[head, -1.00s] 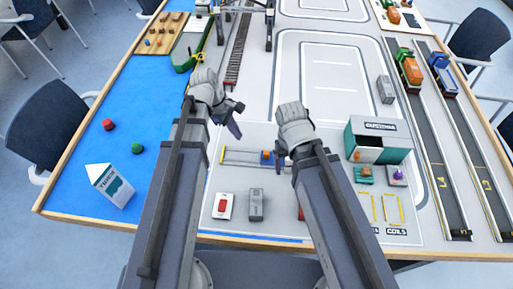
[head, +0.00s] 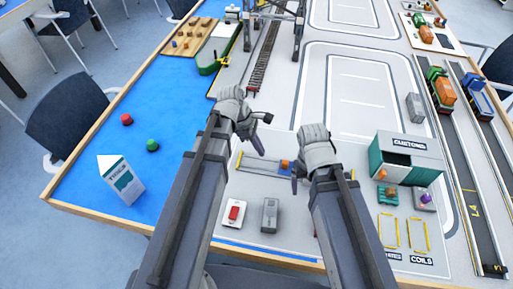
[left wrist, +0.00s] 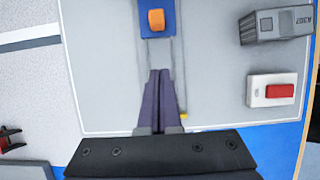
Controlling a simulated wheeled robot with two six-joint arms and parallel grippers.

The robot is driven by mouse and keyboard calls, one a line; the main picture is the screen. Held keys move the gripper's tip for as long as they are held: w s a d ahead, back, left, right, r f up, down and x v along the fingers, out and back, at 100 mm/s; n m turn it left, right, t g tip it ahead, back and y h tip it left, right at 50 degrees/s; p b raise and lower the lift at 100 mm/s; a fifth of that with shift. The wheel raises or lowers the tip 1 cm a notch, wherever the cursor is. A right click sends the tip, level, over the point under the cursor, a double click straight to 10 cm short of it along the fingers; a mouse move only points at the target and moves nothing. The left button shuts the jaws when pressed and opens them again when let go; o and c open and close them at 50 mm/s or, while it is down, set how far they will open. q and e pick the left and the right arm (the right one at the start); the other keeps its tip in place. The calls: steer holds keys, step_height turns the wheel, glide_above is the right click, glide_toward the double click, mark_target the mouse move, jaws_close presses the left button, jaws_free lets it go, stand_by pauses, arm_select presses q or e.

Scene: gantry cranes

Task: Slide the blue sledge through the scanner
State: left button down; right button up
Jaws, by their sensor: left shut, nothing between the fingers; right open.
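The blue sledge (head: 285,165), with an orange block on it, sits on a pair of rails (head: 262,168) on the grey board. It also shows at the top of the left wrist view (left wrist: 142,32), straight beyond the fingers. My left gripper (head: 249,131) is shut and empty, above the rails near their yellow end. In the left wrist view its purple fingers (left wrist: 160,100) are together over the rails, apart from the sledge. My right gripper (head: 297,178) is open, just right of the sledge; whether it touches is unclear. I cannot make out a scanner for certain.
A red-button box (head: 234,212) and a grey box (head: 269,215) stand on the near part of the board. The customs building (head: 407,158) stands to the right. A white carton (head: 121,180) is on the blue area at left.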

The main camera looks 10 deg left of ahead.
mark_target(288, 168)
arm_select(q)
steer(key=b+x, duration=0.3)
steer(key=x, duration=0.1)
steer(key=shift+f, duration=0.2)
arm_select(e)
step_height(288, 168, down, 4)
arm_select(q)
steer(key=d, duration=0.3)
steer(key=shift+r+p, duration=0.4)
arm_select(e)
steer(key=shift+r, duration=0.4)
arm_select(q)
steer(key=shift+d, duration=0.45)
steer(key=shift+d, duration=2.5)
